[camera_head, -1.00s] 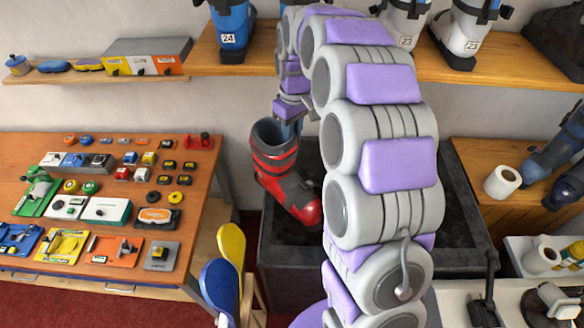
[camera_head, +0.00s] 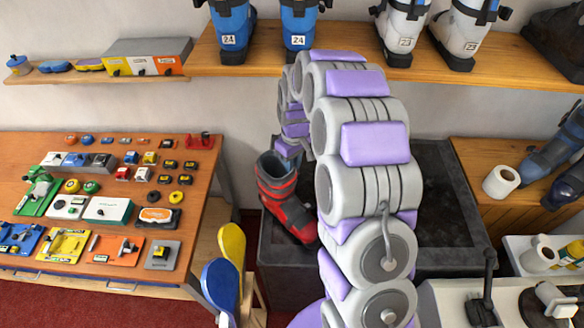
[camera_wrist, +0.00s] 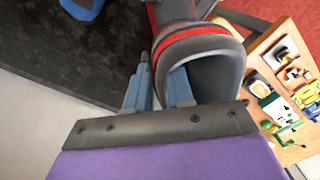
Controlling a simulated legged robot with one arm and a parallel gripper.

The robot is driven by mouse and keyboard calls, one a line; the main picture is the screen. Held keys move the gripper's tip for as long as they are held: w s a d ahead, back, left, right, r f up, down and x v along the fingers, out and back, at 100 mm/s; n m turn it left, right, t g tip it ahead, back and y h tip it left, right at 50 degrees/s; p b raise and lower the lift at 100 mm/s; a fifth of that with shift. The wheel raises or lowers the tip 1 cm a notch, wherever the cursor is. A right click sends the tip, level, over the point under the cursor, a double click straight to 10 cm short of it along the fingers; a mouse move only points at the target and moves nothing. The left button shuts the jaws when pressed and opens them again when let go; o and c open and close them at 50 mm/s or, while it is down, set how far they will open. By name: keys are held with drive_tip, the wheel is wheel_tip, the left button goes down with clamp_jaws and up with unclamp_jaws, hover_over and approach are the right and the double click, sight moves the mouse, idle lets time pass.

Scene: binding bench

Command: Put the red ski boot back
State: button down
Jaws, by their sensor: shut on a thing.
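The red ski boot (camera_head: 285,200), red with a dark grey cuff, hangs at the left end of the dark bin in the head view, toe pointing down and right. My gripper (camera_wrist: 160,85) shows two blue fingers in the wrist view, shut on the rim of the boot's cuff (camera_wrist: 225,60). I cannot tell whether the boot touches the bin.
The dark bin (camera_head: 455,205) stands behind my arm. A wooden shelf (camera_head: 345,62) above holds blue boots (camera_head: 300,22) marked 24 and white boots (camera_head: 403,30) marked 23. Left is a bench (camera_head: 120,238) of small tools, with blue and yellow paddle shapes (camera_head: 221,285) nearby.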

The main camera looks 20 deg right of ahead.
wheel_tip(320, 180, down, 3)
drive_tip(key=shift+r, duration=0.2)
drive_tip(key=c, duration=1)
unclamp_jaws()
